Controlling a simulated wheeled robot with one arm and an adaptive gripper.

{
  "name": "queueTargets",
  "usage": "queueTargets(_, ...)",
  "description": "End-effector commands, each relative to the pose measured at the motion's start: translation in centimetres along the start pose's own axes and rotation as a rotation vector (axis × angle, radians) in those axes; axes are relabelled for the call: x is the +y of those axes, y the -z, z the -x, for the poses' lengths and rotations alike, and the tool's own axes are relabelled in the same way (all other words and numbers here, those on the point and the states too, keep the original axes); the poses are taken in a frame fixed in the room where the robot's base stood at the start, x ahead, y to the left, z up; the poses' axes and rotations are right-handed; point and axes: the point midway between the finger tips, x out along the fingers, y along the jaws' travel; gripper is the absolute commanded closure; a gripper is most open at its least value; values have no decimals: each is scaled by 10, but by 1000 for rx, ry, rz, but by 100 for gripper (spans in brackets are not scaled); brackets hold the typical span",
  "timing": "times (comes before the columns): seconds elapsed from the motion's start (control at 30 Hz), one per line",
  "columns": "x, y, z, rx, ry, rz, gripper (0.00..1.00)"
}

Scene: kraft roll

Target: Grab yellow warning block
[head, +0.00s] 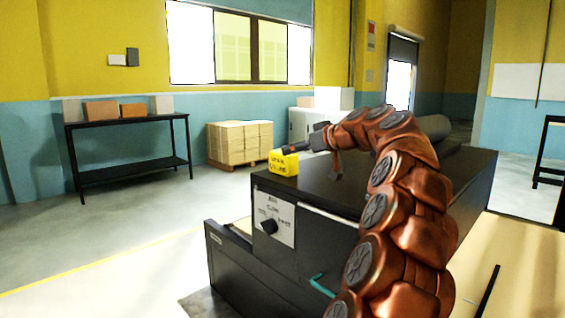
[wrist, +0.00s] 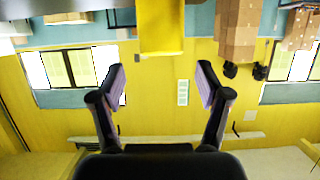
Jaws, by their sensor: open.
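The yellow warning block (head: 283,163), with dark lettering on its front, sits on the front left corner of the black machine's top (head: 330,185) in the head view. My gripper (head: 309,163) is just right of the block, with one dark finger reaching over toward it. In the wrist view the block (wrist: 160,28) shows at the top centre, beyond the fingertips. My gripper (wrist: 160,76) is open there, with nothing between its fingers. Whether a finger touches the block cannot be told.
A dark roll (head: 433,127) lies behind my arm. A black table (head: 130,160) with boxes and a stack of cartons (head: 240,143) stand farther back. Open floor lies left of the machine.

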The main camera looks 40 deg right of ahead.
Motion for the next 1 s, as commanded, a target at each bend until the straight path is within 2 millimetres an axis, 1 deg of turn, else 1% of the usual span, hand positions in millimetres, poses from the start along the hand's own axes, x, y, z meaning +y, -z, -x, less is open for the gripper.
queueTargets(0.13,1,1,-5,0,-3,0,24)
queueTargets(0.23,0,1,-13,0,-4,-2,24)
queueTargets(0.5,-2,-3,-48,-2,-3,-3,24)
queueTargets(0.6,-2,-4,-51,-1,-3,-2,24)
queueTargets(0.77,-2,-4,-51,0,-4,-1,24)
queueTargets(1.0,-2,-3,-51,1,-4,-1,49)
